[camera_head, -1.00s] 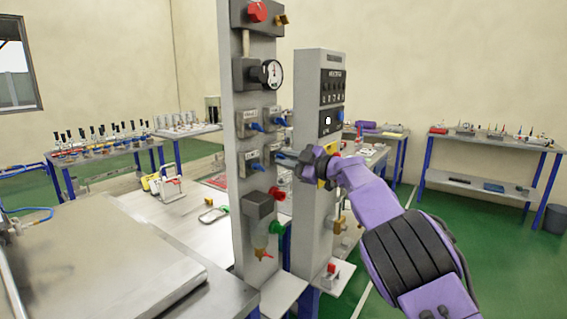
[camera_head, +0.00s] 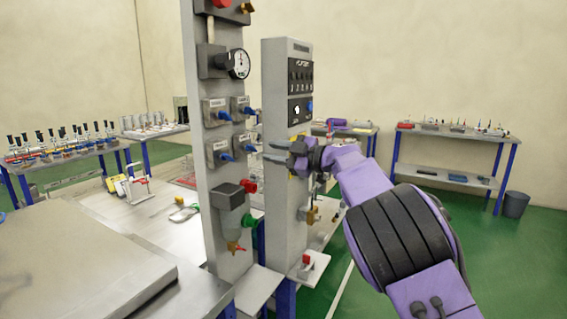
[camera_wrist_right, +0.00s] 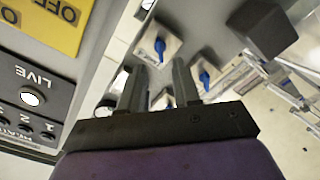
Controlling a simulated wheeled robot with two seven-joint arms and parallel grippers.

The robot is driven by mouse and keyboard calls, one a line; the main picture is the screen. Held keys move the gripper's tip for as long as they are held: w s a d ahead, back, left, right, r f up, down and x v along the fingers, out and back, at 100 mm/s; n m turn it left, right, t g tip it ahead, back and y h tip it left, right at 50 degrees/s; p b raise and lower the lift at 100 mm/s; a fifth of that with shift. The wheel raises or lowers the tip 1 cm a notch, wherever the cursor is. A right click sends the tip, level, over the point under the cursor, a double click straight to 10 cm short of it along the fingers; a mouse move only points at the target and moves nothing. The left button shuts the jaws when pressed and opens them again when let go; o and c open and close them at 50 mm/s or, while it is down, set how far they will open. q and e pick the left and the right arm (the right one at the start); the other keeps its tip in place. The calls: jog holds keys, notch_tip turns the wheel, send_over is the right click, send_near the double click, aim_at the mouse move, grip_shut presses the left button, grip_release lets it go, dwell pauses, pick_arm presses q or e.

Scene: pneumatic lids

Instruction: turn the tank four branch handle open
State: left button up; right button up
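A tall grey panel (camera_head: 203,160) carries four valves with blue handles: upper left (camera_head: 225,115), upper right (camera_head: 249,111), lower left (camera_head: 226,157) and lower right (camera_head: 250,148). Their labels are too small to read, so I cannot tell which is tank four. My right gripper (camera_head: 267,152) points left at the lower right handle, its fingers apart and just right of it. In the right wrist view, the open fingers (camera_wrist_right: 158,86) have an empty gap between them. Blue handles (camera_wrist_right: 160,47) and (camera_wrist_right: 204,77) show beyond the fingertips. My left gripper is out of view.
A second grey post (camera_head: 277,210) with a dark switch panel (camera_head: 300,77) stands close beside my right gripper. A metal bench (camera_head: 80,265) is at left.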

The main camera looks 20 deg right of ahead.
jog(key=b+v, duration=0.1)
jog(key=v, duration=0.3)
jog(key=shift+s+d, duration=0.1)
jog(key=shift+s, duration=0.1)
jog(key=d+f+m+t+h, duration=0.2)
jog(key=d+f+m+h, duration=0.15)
jog(key=f+m, duration=0.35)
jog(key=d+f+m+t+h, duration=0.3)
jog(key=f+m+h, duration=0.1)
jog(key=f, duration=0.5)
jog(key=s+d+f+m+g+h, duration=0.1)
jog(key=s+f+m+g+h, duration=0.25)
jog(key=f, duration=0.75)
jog(key=s+d+f+m+g+h, duration=0.15)
jog(key=s+f+m, duration=0.35)
jog(key=f, duration=0.5)
jog(key=s+a+f+m+g+h, duration=0.3)
jog(key=s+f+g, duration=0.2)
jog(key=s+f, duration=1.2)
jog(key=s+a+f+g, duration=0.2)
jog(key=s+f+g, duration=0.1)
jog(key=s, duration=0.8)
jog(key=s+a+f+m+g+y, duration=0.1)
jog(key=s+a+f+g, duration=0.2)
jog(key=s, duration=0.8)
jog(key=shift+a+f, duration=0.2)
jog(key=shift+f, duration=0.25)
